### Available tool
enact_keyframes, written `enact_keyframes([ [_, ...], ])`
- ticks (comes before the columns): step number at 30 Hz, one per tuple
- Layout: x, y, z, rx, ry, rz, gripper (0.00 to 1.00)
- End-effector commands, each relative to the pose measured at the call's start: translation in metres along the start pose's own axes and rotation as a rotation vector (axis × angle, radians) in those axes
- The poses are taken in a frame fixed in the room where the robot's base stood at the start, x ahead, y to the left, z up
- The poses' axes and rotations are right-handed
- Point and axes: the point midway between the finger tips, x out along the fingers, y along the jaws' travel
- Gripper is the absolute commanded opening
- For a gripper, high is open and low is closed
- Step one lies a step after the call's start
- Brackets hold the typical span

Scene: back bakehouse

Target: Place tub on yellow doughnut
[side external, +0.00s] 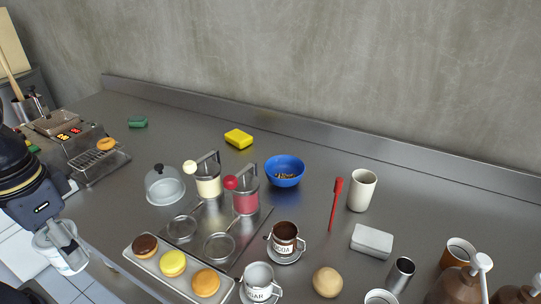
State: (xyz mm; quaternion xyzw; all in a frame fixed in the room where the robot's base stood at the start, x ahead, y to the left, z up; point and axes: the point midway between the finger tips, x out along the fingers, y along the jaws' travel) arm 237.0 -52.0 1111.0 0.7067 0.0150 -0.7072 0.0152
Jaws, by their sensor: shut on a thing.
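My gripper (54,232) is at the lower left, beyond the table's left front edge. It is shut on a white tub (66,257) and holds it in the air over the floor tiles. The yellow doughnut (173,263) lies in the middle of a long pale tray (194,290) at the front of the table. A chocolate doughnut (145,245) lies to its left and an orange doughnut (206,282) to its right. The tub is apart from the tray, to its left. The gripper's far finger is not clearly visible.
A sugar cup (259,282) is right of the tray. A toaster-like machine (85,140) stands at the left.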

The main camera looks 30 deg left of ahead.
Motion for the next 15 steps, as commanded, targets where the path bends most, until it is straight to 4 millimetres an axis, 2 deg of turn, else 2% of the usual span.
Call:
enact_keyframes([
  [5,0.004,0.009,-0.009,0.046,-0.004,-0.001,0.12],
  [15,0.04,0.03,-0.085,0.044,-0.006,-0.002,0.12],
])
